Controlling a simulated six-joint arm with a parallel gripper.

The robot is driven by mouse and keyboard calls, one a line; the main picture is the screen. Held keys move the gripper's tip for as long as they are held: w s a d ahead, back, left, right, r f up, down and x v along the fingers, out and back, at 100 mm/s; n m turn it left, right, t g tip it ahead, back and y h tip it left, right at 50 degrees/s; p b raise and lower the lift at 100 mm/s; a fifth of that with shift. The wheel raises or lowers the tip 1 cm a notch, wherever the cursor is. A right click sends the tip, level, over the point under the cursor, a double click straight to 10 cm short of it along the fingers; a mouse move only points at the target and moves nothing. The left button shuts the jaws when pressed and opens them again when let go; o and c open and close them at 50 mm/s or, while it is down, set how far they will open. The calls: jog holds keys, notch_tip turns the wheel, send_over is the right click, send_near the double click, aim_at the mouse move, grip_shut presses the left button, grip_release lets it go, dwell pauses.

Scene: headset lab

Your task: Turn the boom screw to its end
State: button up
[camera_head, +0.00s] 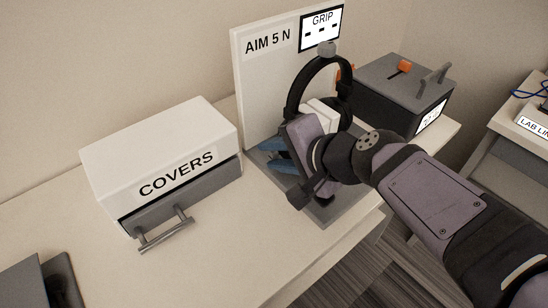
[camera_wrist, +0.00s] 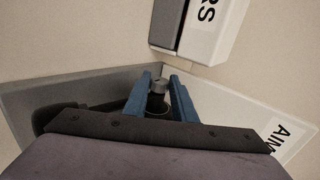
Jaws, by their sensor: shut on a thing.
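The black headset (camera_head: 318,75) stands in front of the white "AIM 5 N" panel (camera_head: 262,75), its headband arched upward. My gripper (camera_head: 268,152) is low at the headset's left side, its blue fingers pointing left. A dark round part shows just behind the knob. The screw is hidden by my gripper in the head view.
A white "COVERS" box with a grey handled drawer (camera_head: 180,198) stands to the left. A dark box (camera_head: 385,98) with an orange switch (camera_head: 403,67) stands behind at the right. The grey base plate (camera_head: 325,217) lies under the headset. The front-left table is mostly clear.

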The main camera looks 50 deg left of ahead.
jog(key=o, duration=1)
jog(key=shift+o, duration=0.2)
jog(key=v, duration=0.7)
jog(key=shift+p, duration=0.45)
jog(key=shift+d, duration=0.15)
